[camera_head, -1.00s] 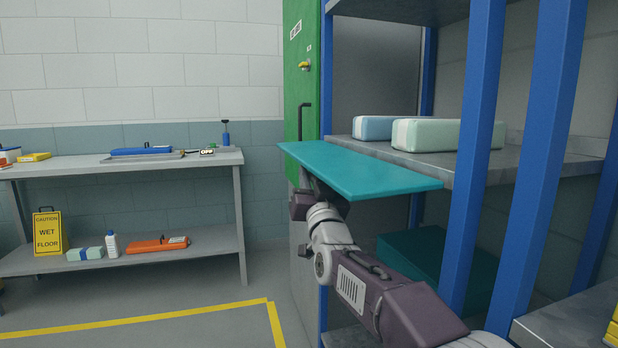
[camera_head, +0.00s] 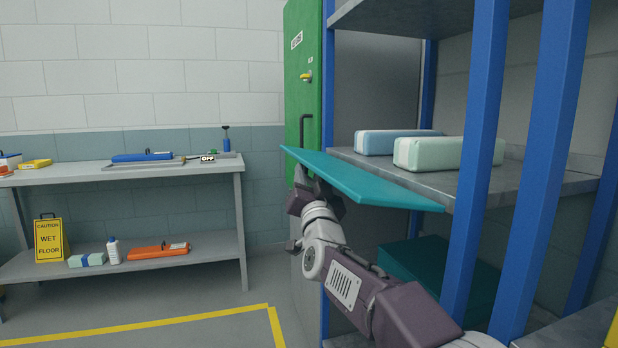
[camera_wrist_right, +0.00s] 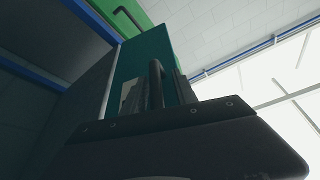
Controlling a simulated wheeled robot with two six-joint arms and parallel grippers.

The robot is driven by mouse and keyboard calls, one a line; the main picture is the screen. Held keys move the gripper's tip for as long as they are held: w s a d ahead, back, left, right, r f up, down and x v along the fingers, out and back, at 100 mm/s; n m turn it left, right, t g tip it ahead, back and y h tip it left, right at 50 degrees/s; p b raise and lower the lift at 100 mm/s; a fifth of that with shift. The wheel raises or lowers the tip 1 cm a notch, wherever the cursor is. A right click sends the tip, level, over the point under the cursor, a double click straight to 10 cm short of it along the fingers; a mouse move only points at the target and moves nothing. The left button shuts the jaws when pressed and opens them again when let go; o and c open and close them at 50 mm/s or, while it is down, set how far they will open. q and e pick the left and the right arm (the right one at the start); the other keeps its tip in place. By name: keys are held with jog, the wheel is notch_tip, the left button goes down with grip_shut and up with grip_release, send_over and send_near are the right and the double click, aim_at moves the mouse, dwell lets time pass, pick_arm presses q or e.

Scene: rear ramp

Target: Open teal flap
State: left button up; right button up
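The teal flap (camera_head: 365,182) juts out from the front of the middle rack shelf (camera_head: 425,182). In the head view I see it as a narrow slab, nearly edge-on. My right gripper (camera_head: 318,186) is under the flap's left part, and the flap hides its fingertips. In the right wrist view the teal panel (camera_wrist_right: 150,48) stands close behind the fingers. A dark upright bar (camera_wrist_right: 156,84) shows between the right gripper's fingers (camera_wrist_right: 155,92); the dim view does not show whether they close on it. My left gripper is not in view.
Blue rack posts (camera_head: 476,150) stand right of my right arm. Pale blue (camera_head: 395,143) and pale green (camera_head: 430,153) boxes sit on the shelf behind the flap. A green panel (camera_head: 303,70) is at left. The floor by the workbench (camera_head: 120,173) is open.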

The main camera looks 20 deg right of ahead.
jog(key=v, duration=0.9)
jog(key=shift+d, duration=0.1)
